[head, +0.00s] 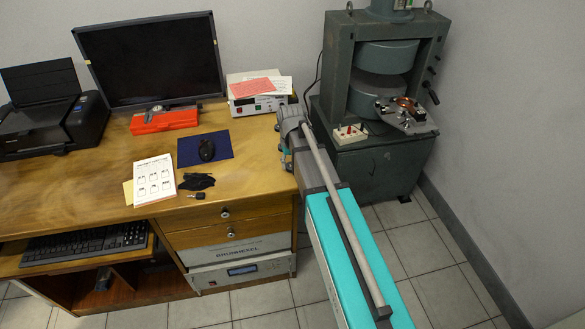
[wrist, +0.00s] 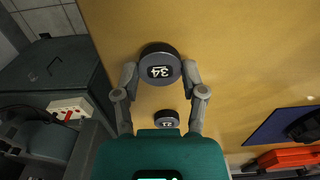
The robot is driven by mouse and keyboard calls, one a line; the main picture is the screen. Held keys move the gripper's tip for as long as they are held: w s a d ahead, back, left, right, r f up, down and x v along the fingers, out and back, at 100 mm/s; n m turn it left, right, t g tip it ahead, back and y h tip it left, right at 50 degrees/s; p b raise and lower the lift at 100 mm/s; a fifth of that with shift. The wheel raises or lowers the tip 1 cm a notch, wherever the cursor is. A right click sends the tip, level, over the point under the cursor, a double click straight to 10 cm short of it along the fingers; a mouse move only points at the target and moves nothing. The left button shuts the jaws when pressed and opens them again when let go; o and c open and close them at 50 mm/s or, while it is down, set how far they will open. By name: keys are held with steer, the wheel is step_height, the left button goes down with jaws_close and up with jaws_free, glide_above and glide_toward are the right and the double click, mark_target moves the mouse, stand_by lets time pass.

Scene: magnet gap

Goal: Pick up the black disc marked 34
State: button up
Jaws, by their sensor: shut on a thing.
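The black disc marked 34 (wrist: 160,64) shows in the wrist view with its white number facing the camera. My gripper (wrist: 160,74) is shut on it, with one grey finger against each side. The wooden desk top (wrist: 225,50) is behind the disc; I cannot tell how far the disc is above it. A second, smaller-looking black disc (wrist: 167,118) with a white mark lies nearer my gripper's palm, between the fingers in the picture. In the head view my arm covers the desk's right end, and neither disc can be made out.
The blue mat with a mouse (head: 206,150), a red box (head: 164,121), a white instrument (head: 257,104) and a paper sheet (head: 154,179) are on the desk. A green magnet (head: 384,80) stands right of the desk, with a white socket box (head: 350,134) on its base.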

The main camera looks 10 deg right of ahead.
steer(key=shift+r+p, duration=1.85)
steer(key=shift+r, duration=0.25)
